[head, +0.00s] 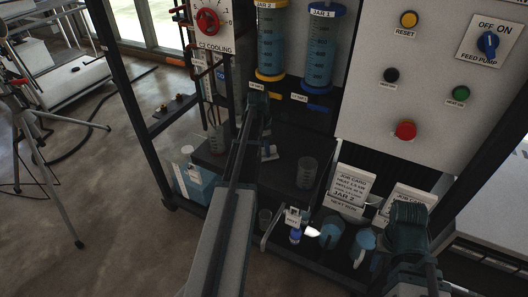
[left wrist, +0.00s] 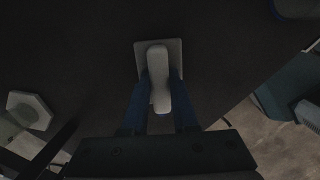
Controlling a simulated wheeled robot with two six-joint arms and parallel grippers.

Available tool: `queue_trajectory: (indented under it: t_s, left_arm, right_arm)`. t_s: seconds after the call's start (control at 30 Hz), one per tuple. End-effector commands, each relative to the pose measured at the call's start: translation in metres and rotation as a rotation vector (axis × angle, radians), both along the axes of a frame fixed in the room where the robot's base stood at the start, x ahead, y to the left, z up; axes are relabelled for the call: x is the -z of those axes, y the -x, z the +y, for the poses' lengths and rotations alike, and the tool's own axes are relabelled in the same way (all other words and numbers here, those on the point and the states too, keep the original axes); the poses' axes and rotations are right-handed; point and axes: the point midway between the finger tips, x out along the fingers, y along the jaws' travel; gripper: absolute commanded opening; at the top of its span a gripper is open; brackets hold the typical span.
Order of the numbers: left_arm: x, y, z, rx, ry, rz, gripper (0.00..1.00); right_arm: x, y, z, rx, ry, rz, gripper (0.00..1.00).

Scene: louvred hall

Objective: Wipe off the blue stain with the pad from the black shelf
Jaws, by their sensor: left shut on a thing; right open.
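The pad (left wrist: 173,48) is a pale grey square with a rounded handle, and it also shows in the head view (head: 268,153). My left gripper (left wrist: 160,98) is shut on its handle, over the black shelf (head: 283,178). I cannot tell whether the pad touches the shelf. No blue stain can be made out for certain. A dark blue edge shows at the top right of the left wrist view, but I cannot tell what it is. My right gripper (head: 408,225) is at the lower right, by the job cards; its fingertips are hard to make out.
A clear beaker (head: 307,172) stands on the shelf right of the pad. A blue-tinted container (head: 193,183) is at the left. Blue jugs (head: 331,234) and job cards (head: 352,190) are in front. Two tall jars (head: 317,50) and a control panel (head: 430,90) rise behind.

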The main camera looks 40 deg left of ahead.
Motion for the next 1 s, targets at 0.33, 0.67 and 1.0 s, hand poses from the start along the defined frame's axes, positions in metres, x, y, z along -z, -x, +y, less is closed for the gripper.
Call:
queue_trajectory:
  t_s: [0.33, 0.67, 1.0]
  left_arm:
    - [0.001, -0.011, 0.002, 0.001, 0.0, 0.0, 0.0]
    - [0.003, -0.035, 0.005, 0.001, 0.0, 0.0, 0.0]
    - [0.002, -0.035, 0.013, -0.001, -0.001, -0.001, 0.0]
  right_arm:
    - [0.001, 0.0, 0.0, 0.0, 0.0, 0.0, 0.5]
    - [0.003, 0.0, 0.0, 0.0, 0.0, 0.0, 0.5]
    - [0.002, 0.0, 0.0, 0.0, 0.0, 0.0, 0.5]
